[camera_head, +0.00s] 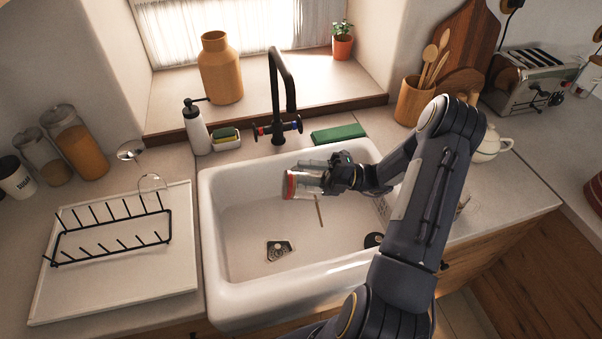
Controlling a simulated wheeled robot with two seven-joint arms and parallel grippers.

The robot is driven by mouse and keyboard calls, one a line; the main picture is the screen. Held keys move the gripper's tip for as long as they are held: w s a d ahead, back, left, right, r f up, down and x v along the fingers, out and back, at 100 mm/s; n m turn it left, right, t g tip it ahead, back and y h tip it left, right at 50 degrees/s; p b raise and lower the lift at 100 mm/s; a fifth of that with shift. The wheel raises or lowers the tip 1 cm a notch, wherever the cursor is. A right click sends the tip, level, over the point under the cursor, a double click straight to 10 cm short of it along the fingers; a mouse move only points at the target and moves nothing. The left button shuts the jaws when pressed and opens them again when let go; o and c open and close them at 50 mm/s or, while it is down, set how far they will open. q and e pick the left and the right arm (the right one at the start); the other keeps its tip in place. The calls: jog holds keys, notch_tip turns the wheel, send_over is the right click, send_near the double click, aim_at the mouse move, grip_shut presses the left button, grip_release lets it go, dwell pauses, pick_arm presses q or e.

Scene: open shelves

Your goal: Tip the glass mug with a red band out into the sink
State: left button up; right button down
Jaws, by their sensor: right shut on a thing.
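The glass mug with a red band (305,183) is in my right gripper (334,180), above the white sink (217,238). The mug lies about on its side, with the red band at its left end, away from the gripper. My right gripper is shut on it at its right end, and dark fingers hide part of the glass. A thin brownish streak (319,212) hangs below the mug over the basin; I cannot tell whether it is liquid. My left gripper is out of view.
A black faucet (277,95) stands behind the sink. A white soap bottle (196,128), a sponge holder (225,138) and a green block (338,133) line the back edge. A dish rack (110,235) is at left. The basin's left half is clear around the drain (279,249).

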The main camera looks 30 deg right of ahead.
jog(key=shift+s+d+r+y, duration=0.15)
jog(key=shift+d+y, duration=0.1)
jog(key=shift+y, duration=0.15)
jog(key=shift+s+d+t, duration=0.15)
jog(key=shift+d+t, duration=0.15)
jog(key=shift+d, duration=0.1)
dwell(0.4)
jog(key=shift+s+d+y, duration=0.1)
jog(key=shift+d+y, duration=0.1)
jog(key=shift+y, duration=0.3)
jog(key=shift+w+a+h, duration=0.3)
jog(key=shift+a+h, duration=0.35)
jog(key=shift+h, duration=0.05)
jog(key=shift+w+a+f+g+h, duration=0.2)
jog(key=shift+a+g+h, duration=0.1)
jog(key=shift+a+h, duration=0.15)
jog(key=shift+w+a+f+g+h, duration=0.15)
jog(key=shift+a+g+h, duration=0.15)
jog(key=shift+h, duration=0.15)
jog(key=shift+a, duration=0.1)
